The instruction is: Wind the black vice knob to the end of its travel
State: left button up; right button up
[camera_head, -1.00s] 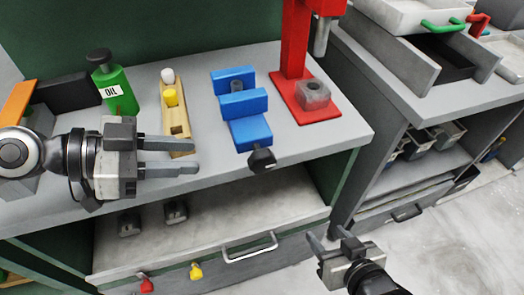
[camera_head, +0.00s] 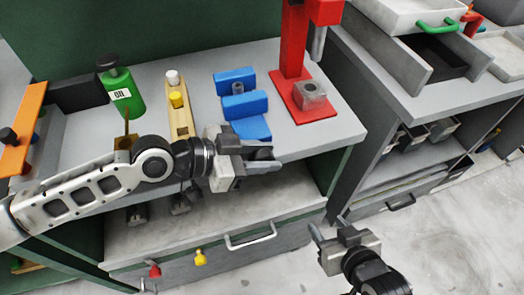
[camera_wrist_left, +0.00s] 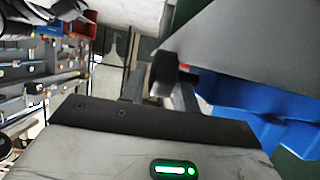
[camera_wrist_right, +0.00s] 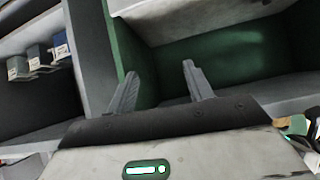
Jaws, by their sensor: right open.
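The blue vice (camera_head: 243,104) stands on the grey bench, and its lower front part is partly behind my left gripper. It also shows in the left wrist view (camera_wrist_left: 240,97). The black vice knob (camera_wrist_left: 163,72) is at the front of the vice, in the left wrist view between my left fingers; in the head view it is mostly hidden by the gripper. My left gripper (camera_head: 264,160) is at the bench's front edge, its fingers drawn together on the knob. My right gripper (camera_head: 329,238) is open and empty, low in front of the bench; its open fingers show in the right wrist view (camera_wrist_right: 160,85).
A red press (camera_head: 298,80) stands right of the vice. A green oil bottle (camera_head: 122,94) and a wooden block with white and yellow knobs (camera_head: 181,115) are to the left. Below the bench is a drawer with a handle (camera_head: 251,238). The floor at right is clear.

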pick_arm(q)
grip_shut()
jog(key=shift+f+b, duration=0.35)
jog(key=shift+b, duration=0.8)
jog(key=shift+a+f+h+b, duration=0.15)
jog(key=shift+h+b, duration=0.25)
jog(key=shift+b, duration=1.5)
jog(key=h+b, duration=0.1)
jog(key=b, duration=0.2)
jog(key=shift+t, duration=0.3)
jog(key=b, duration=0.2)
jog(key=shift+r+h+b, duration=0.35)
jog(key=shift+h+b, duration=0.05)
jog(key=shift+r, duration=0.2)
pick_arm(e)
jog(key=shift+m+t+y, duration=0.3)
jog(key=shift+t+y, duration=0.1)
jog(key=shift+t, duration=0.3)
jog(key=f, duration=0.1)
jog(key=a+f, duration=0.1)
jog(key=f, duration=0.2)
jog(key=shift+w+a+f, duration=0.1)
jog(key=shift+w+a, duration=0.05)
jog(key=shift+w, duration=0.15)
